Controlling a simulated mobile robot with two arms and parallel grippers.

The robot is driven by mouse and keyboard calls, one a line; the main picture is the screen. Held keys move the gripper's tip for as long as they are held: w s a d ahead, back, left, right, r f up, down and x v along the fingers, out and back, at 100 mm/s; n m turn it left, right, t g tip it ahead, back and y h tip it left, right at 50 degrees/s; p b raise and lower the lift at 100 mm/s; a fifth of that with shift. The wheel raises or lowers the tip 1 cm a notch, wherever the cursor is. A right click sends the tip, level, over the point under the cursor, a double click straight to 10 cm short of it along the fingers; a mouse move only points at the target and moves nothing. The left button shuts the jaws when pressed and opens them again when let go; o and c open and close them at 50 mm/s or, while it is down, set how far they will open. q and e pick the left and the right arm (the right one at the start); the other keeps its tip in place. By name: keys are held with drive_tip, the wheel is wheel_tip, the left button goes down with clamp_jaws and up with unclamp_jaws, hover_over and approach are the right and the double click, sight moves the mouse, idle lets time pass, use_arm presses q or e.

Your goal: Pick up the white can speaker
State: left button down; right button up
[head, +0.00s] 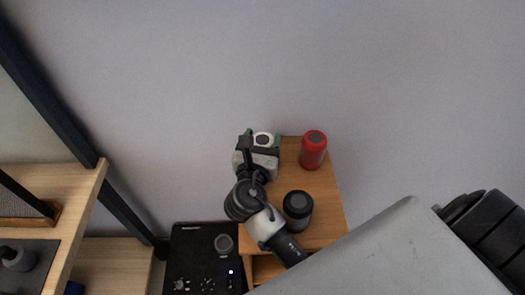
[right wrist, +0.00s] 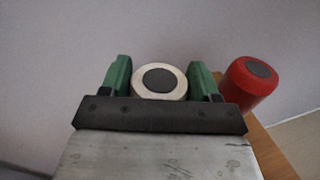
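The white can speaker (right wrist: 139,90) has a dark round top and stands upright between the green fingers of my right gripper (right wrist: 160,82) in the right wrist view. The fingers are on its left and right sides, with no clear gap, so the gripper looks shut on it. In the head view the speaker (head: 255,135) shows only its top between the fingers of the right gripper (head: 263,137), at the back left of the small wooden table. My gripper and wrist hide its lower part and base. My left gripper is not in view.
A red can speaker (head: 313,152) stands close to the right, also in the right wrist view (right wrist: 246,90). A black can speaker (head: 298,211) stands nearer the front of the wooden table (head: 325,205). A black box (head: 195,245) and wooden shelf (head: 85,185) are left. A wall is behind.

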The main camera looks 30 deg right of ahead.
drive_tip(key=c, duration=0.5)
drive_tip(key=shift+r, duration=0.1)
drive_tip(key=shift+r, duration=0.5)
drive_tip(key=r, duration=0.2)
drive_tip(key=r+p, duration=0.1)
drive_tip(key=shift+s+d+r, duration=0.15)
drive_tip(key=shift+s+r, duration=0.1)
drive_tip(key=s+d+r+p, duration=0.1)
drive_tip(key=s+d+r, duration=0.3)
drive_tip(key=s, duration=0.6)
wheel_tip(320, 180, up, 2)
drive_tip(key=shift+d+r, duration=0.2)
drive_tip(key=shift+d, duration=0.15)
